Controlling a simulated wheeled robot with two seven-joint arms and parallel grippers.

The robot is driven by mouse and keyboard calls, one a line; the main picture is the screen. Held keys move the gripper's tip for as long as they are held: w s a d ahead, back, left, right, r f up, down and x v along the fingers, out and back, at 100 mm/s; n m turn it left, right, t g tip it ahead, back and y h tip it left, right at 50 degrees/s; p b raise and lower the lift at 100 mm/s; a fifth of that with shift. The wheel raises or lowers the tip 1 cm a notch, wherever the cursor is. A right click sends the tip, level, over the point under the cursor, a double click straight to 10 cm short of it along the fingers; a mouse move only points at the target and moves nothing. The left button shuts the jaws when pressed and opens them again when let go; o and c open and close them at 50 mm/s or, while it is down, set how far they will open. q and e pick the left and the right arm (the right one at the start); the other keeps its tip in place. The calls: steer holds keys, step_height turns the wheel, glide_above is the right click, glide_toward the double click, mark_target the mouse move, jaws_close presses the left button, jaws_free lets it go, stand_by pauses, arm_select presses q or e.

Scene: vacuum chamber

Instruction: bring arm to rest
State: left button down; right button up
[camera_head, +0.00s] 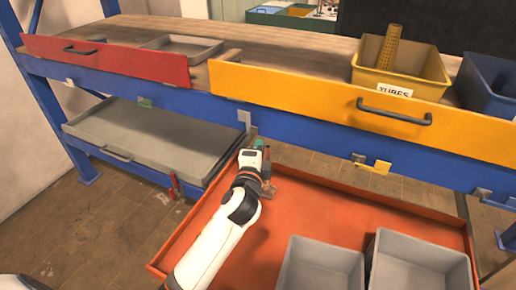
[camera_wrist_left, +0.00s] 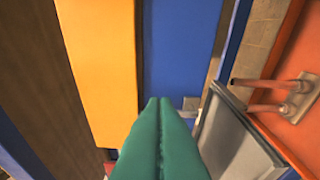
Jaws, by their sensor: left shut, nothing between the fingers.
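My left arm (camera_head: 222,232) is white and reaches up from the bottom of the head view, over an orange tray. My left gripper (camera_head: 263,150) is at its far end, just below the blue shelf beam. In the left wrist view its green fingers (camera_wrist_left: 160,135) lie together with nothing between them, so it is shut and empty. The fingers point toward the blue beam (camera_wrist_left: 180,50). My right gripper does not show in either view.
The orange tray (camera_head: 312,207) holds two grey bins (camera_head: 322,265). A yellow drawer front (camera_head: 300,98) and a red drawer front (camera_head: 108,62) stand on the shelf above. A yellow tubes bin (camera_head: 425,85) is at the right. A grey drawer (camera_head: 140,137) lies at the lower left.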

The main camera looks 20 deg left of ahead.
arm_select(q)
steer(key=s+a+f+n+g+h, duration=0.1)
steer(key=s+f+n+g, duration=0.7)
steer(key=s+f, duration=0.7)
steer(key=s+d+f+n+g+h, duration=0.2)
steer(key=s+n+g, duration=0.1)
steer(key=s, duration=0.6)
steer(key=s+d+f+n+g+h, duration=0.1)
steer(key=s+n+g, duration=0.15)
steer(key=s, duration=0.75)
step_height(320, 180, down, 27)
steer(key=g, duration=0.2)
steer(key=s+a+f, duration=0.3)
steer(key=s+f, duration=1.2)
steer(key=s, duration=0.1)
steer(key=shift+s+f+m+g, duration=0.25)
steer(key=shift+s+m+g, duration=0.1)
steer(key=shift+m+g, duration=0.1)
